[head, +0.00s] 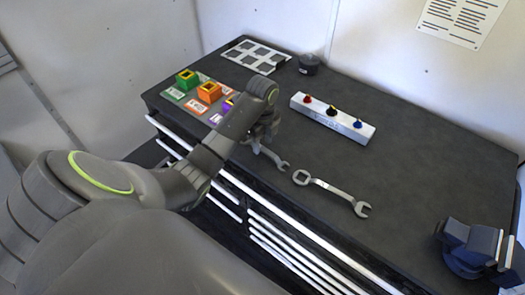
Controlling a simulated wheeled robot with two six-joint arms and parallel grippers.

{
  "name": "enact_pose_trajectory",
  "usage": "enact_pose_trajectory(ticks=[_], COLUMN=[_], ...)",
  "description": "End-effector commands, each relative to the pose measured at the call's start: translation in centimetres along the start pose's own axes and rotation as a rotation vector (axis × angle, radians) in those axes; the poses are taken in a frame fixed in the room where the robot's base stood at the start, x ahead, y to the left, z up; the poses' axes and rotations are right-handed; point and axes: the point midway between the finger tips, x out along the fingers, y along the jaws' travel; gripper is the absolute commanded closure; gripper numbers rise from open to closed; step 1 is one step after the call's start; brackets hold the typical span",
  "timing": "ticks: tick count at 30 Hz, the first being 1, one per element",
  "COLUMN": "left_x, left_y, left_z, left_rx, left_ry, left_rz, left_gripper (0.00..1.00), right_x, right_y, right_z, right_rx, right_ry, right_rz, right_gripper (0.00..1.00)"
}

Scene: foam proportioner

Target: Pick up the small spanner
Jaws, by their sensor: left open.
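The small spanner (271,156) lies on the dark bench top near its front edge. Its open-jaw end shows; its other end is hidden behind my left gripper. My left gripper (257,141) points down over the hidden end of the small spanner and is open. I cannot tell whether its fingers are on either side of the spanner or above it. A larger spanner (333,190) lies just to the right, with its ring end close to the small spanner's jaw. My right gripper is out of view.
A white block with red, yellow and blue knobs (333,118) stands behind. Coloured boxes (209,92) stand at the left, a black round pot (309,63) at the back, a blue vise (470,249) at the right.

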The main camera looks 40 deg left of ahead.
Motion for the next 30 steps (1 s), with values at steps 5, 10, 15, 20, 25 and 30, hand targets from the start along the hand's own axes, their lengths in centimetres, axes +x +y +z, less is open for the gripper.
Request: enact_pose_trajectory(ticks=[5, 10, 15, 20, 25, 30], left_x=[1.7, 1.6, 1.6, 1.6, 1.8, 2.1], left_y=[0.2, 0.2, 0.2, 0.2, 0.2, 0.2], left_z=[-0.2, -0.2, -0.2, -0.2, -0.2, -0.2], left_rx=[0.007, 0.008, 0.008, 0.008, 0.007, 0.007], left_ry=[-0.001, -0.001, -0.001, 0.0, 0.0, 0.0], left_rz=[-0.001, -0.001, -0.001, 0.0, 0.0, 0.0], left_gripper=[0.58, 0.58, 0.58, 0.58, 0.58, 0.58], right_x=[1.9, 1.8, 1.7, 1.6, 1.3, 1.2], right_y=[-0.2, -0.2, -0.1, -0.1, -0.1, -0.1], right_z=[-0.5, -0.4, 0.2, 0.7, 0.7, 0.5], right_rx=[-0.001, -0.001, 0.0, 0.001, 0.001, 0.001], right_ry=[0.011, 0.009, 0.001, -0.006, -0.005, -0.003], right_rz=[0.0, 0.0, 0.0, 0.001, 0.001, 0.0], right_gripper=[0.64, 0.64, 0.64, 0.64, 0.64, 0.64])
